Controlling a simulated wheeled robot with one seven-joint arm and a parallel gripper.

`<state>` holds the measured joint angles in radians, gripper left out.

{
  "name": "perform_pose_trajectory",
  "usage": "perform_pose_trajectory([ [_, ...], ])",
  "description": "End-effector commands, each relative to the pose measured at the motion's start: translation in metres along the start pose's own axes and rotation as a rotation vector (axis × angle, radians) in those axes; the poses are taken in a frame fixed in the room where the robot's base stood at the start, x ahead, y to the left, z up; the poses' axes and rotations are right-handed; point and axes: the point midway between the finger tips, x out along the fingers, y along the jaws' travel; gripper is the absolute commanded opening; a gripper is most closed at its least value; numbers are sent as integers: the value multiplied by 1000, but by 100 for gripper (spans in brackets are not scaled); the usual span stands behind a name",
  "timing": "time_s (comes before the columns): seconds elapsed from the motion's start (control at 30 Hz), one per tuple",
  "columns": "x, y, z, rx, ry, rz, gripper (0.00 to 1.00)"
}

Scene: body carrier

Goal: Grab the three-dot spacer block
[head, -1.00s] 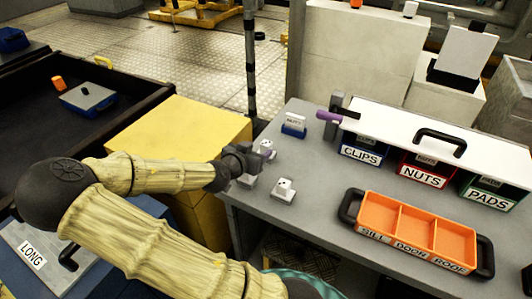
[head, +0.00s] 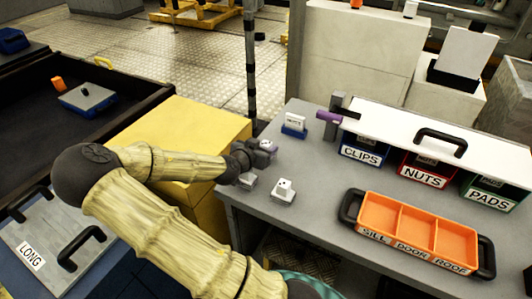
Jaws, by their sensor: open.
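Three small light-grey spacer blocks stand near the left edge of the grey table. The front right block (head: 284,189) shows dark dots on its upper face, too small to count surely. The left block (head: 246,181) is beside it, just below my gripper in the picture. The far block (head: 272,154) is mostly hidden behind my gripper (head: 266,148), which is at it with open jaws. I cannot tell whether the fingers touch it. The dot count on the far block is hidden.
An orange three-part tray (head: 418,210) labelled SILL, DOOR, ROOF lies on the right. Behind it are the CLIPS, NUTS and PADS bins (head: 425,172) under a white top. A blue-based card holder (head: 294,130) and a purple-handled item (head: 328,116) stand behind the blocks.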

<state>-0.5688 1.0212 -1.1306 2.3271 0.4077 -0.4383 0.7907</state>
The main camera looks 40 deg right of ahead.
Motion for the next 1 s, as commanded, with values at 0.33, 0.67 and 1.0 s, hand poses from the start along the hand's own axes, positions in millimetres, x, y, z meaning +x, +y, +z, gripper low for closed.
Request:
perform_pose_trajectory([
  [0.33,0,0,0,0,0,0,19],
  [0.67,0,0,-1,1,1,0,4],
  [1.0,-18,-1,-41,4,2,-4,4],
])
